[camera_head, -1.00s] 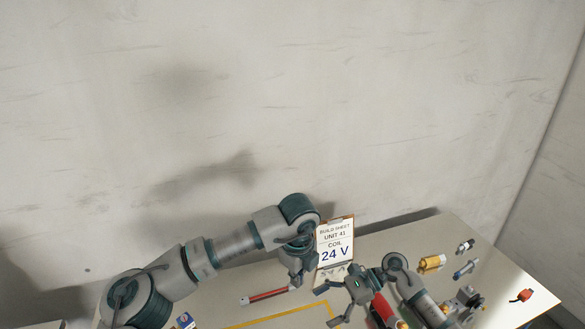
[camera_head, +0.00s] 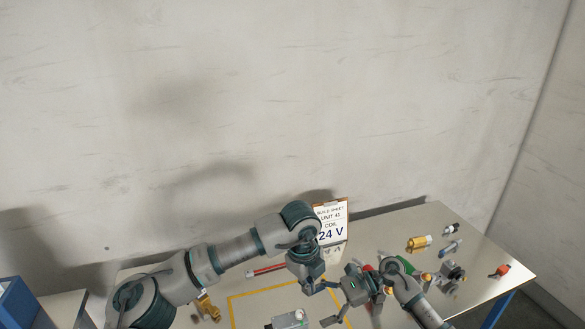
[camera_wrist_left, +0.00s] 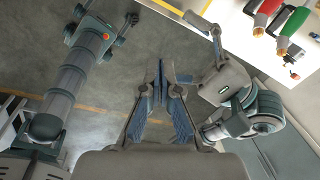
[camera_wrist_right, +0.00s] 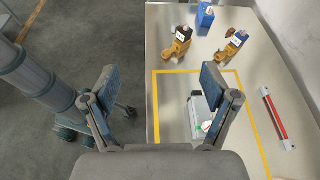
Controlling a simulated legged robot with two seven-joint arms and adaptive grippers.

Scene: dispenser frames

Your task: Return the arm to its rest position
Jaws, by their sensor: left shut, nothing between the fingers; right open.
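In the head view my left arm reaches in from the left, and its gripper (camera_head: 310,286) points down beside the build sheet. In the left wrist view its fingers (camera_wrist_left: 166,75) are together and empty, with grey floor behind them. My right gripper (camera_head: 326,304) comes from the lower right, close beside the left one. In the right wrist view its fingers (camera_wrist_right: 168,88) are spread apart and empty. Beyond them a grey box (camera_wrist_right: 198,112) lies inside the yellow outline (camera_wrist_right: 156,98) on the table.
The build sheet (camera_head: 331,222) reading "24 V" stands at the table's back. A red bar (camera_wrist_right: 274,115) lies right of the outline. Brass valves (camera_wrist_right: 180,42) and a blue part (camera_wrist_right: 205,18) stand beyond it. Several fittings (camera_head: 419,243) are at the table's right. A blue bin (camera_head: 18,305) is lower left.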

